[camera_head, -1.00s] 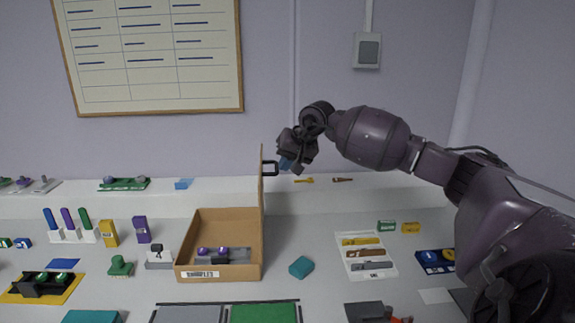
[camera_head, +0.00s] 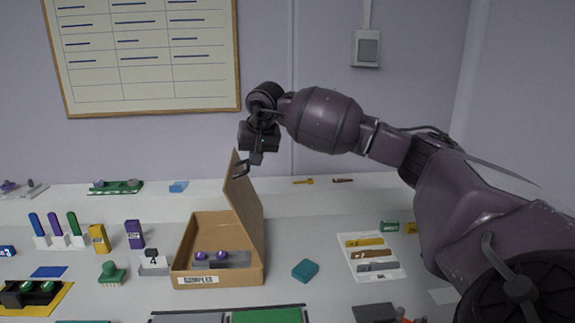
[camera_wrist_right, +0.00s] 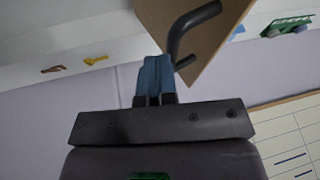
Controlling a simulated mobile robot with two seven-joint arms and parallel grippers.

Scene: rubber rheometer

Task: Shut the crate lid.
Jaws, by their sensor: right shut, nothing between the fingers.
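The brown crate (camera_head: 217,275) labelled "SAMPLES" stands on the bench with purple-topped items inside. Its lid (camera_head: 246,207) is hinged on the crate's right side and tilts inward to the left, partly over the opening. The lid's dark handle (camera_head: 241,168) is near its top edge; the handle also shows in the right wrist view (camera_wrist_right: 186,27). My right gripper (camera_head: 256,158) is at the lid's top by the handle. Its blue fingers (camera_wrist_right: 155,80) are shut and hold nothing; they are beside the handle, and contact is hard to tell. My left gripper is not in view.
A numbered stand (camera_head: 153,265) and a green brush-like item (camera_head: 112,272) stand left of the crate. A teal block (camera_head: 305,270) and a tray of tools (camera_head: 370,258) lie to the right. A shelf runs behind.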

